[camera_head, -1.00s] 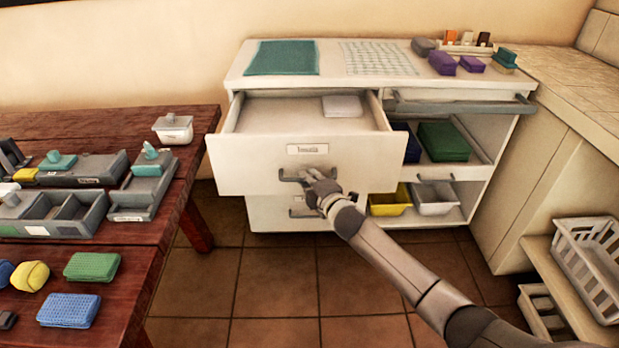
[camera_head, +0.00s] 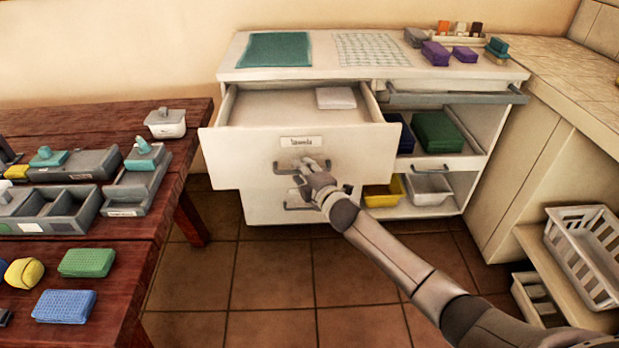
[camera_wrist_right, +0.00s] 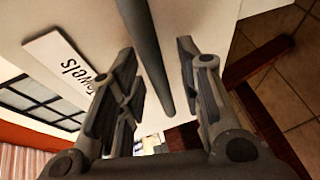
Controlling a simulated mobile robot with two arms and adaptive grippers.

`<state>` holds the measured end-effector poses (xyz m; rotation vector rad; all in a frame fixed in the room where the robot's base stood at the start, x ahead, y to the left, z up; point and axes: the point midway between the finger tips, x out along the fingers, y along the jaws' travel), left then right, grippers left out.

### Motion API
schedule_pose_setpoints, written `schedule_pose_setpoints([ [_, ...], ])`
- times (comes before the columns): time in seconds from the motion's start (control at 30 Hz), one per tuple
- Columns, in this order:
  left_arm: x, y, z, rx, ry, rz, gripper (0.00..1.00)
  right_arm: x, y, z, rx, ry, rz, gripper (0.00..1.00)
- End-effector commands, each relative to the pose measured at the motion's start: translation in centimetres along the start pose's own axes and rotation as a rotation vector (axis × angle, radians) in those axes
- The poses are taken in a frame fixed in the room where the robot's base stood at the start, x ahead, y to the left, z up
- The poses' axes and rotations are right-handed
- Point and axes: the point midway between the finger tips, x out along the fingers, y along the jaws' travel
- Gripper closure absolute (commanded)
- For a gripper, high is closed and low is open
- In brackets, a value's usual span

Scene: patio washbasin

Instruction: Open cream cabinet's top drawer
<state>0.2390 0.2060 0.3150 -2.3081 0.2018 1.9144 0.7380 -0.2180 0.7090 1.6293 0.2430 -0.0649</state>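The cream cabinet (camera_head: 232,211) stands against the wall, and its top drawer (camera_head: 235,156) is pulled well out. A folded white cloth (camera_head: 336,98) lies inside it. The drawer front carries a label (camera_head: 301,142) reading "Towels" and a grey bar handle (camera_head: 288,169). My right gripper (camera_head: 312,172) is at this handle. In the right wrist view its two fingers (camera_wrist_right: 160,85) are spread apart, with the handle bar (camera_wrist_right: 146,45) running between them and a gap on each side. The label (camera_wrist_right: 70,72) shows on the left there. My left gripper is out of view.
A dark red wooden table (camera_head: 130,255) with grey trays and sponges stands at left. The cabinet's right side has open shelves with bins under a grey rail (camera_head: 455,97). A white basket (camera_head: 585,255) is at right. Tiled floor (camera_head: 270,270) is clear before the cabinet.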

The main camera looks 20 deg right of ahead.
Motion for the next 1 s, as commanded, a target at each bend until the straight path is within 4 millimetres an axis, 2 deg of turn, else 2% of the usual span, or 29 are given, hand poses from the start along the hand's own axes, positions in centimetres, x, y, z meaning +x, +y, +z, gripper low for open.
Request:
schedule_pose_setpoints([
  [0.17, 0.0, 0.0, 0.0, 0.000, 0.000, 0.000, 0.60, -1.6, -0.1, 0.1, 0.000, 0.000, -0.001, 0.66],
  [0.7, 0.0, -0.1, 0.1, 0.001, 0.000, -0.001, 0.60, -10.2, -0.1, 0.0, 0.000, 0.001, -0.001, 0.66],
  [1.0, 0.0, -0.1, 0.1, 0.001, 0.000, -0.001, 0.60, -11.8, -0.1, 0.0, 0.000, -0.001, -0.001, 0.66],
])
